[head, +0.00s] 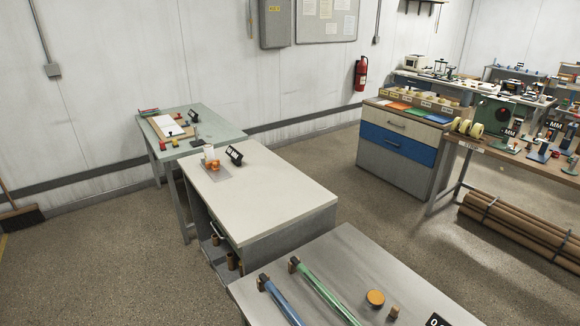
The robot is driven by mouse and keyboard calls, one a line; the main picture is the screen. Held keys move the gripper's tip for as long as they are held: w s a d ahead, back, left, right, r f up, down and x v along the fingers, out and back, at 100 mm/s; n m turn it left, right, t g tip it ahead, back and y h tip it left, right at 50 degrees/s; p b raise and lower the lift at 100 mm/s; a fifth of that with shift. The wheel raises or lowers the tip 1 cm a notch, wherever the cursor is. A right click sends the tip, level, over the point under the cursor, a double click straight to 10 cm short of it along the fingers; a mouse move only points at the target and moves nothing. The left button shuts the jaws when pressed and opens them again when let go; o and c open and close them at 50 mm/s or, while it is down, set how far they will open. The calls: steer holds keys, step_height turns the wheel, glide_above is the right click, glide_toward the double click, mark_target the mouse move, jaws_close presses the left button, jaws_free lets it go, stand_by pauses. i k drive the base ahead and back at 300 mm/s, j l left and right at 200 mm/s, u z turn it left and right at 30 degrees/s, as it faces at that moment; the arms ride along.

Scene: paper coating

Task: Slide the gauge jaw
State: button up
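Two long bars lie on the near grey table (350,245). A black display (437,321) with white digits is partly visible at the bottom right. A round orange-brown disc (375,298) and a small brown cylinder (394,312) are to the right of the bars. My gripper is not in view.
A pale table (275,190) with a small black sign (234,155) stands beyond. A greenish table (215,132) is behind it. A blue-drawer cabinet (398,143) and a cluttered wooden bench (485,150) are at right, with long brown rolls (520,234) below. Floor (120,260) at left is open.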

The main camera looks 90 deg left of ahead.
mark_target(214, 165)
steer(key=u, duration=3.5)
steer(key=i+j, duration=0.4)
steer(key=j, duration=0.15)
steer(key=i+j, duration=0.4)
steer(key=j, duration=0.15)
steer(key=i+j, duration=0.4)
steer(key=j, duration=0.2)
steer(key=i+j, duration=0.15)
steer(key=i, duration=0.35)
steer(key=i+j, duration=0.2)
steer(key=i, duration=0.3)
steer(key=i+j, duration=0.15)
steer(key=i, duration=0.3)
steer(key=i+j, duration=0.15)
steer(key=i, duration=0.35)
steer(key=i+l, duration=0.3)
steer(key=i, duration=0.15)
steer(key=i+l, duration=0.3)
steer(key=i, duration=0.15)
steer(key=i+l+u, duration=0.1)
steer(key=i+l, duration=0.2)
steer(key=i, duration=0.2)
